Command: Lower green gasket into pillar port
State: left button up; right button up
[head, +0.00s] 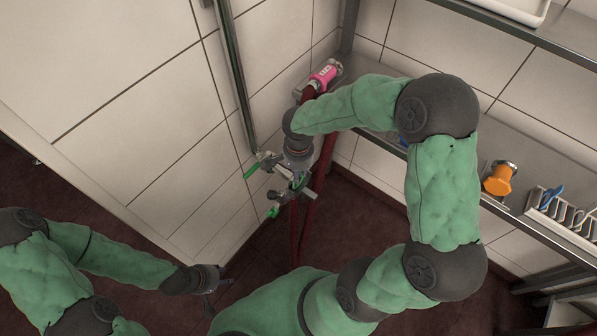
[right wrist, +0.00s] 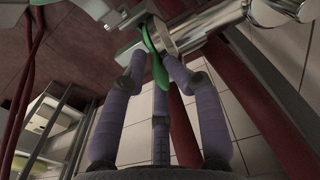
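My right gripper (head: 297,178) points down at a metal fitting with valves by the wall corner. In the right wrist view, the fingers of the right gripper (right wrist: 158,65) close in from both sides on a thin green piece, seen nearly edge-on, which looks like the green gasket (right wrist: 158,72). It is tilted and right beside the metal pillar fitting (right wrist: 190,36). The port opening is not clearly visible, and I cannot tell whether the gasket touches it. My left gripper (head: 217,288) is low at the left, away from the fitting; its fingers are too small to read.
Green valve handles (head: 251,172) stick out left of the fitting. Dark red hoses (head: 309,215) hang beside it. A pink-handled nozzle (head: 323,76) is above. A shelf at the right bears an orange-handled piece (head: 497,180) and a white rack (head: 562,218).

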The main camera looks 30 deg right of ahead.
jog(key=shift+s+f, duration=0.2)
jog(key=shift+f, duration=0.4)
jog(key=shift+r, duration=0.1)
jog(key=shift+s, duration=0.1)
notch_tip(320, 180, up, 12)
jog(key=shift+w+r, duration=0.25)
jog(key=shift+f, duration=0.1)
dwell(0.3)
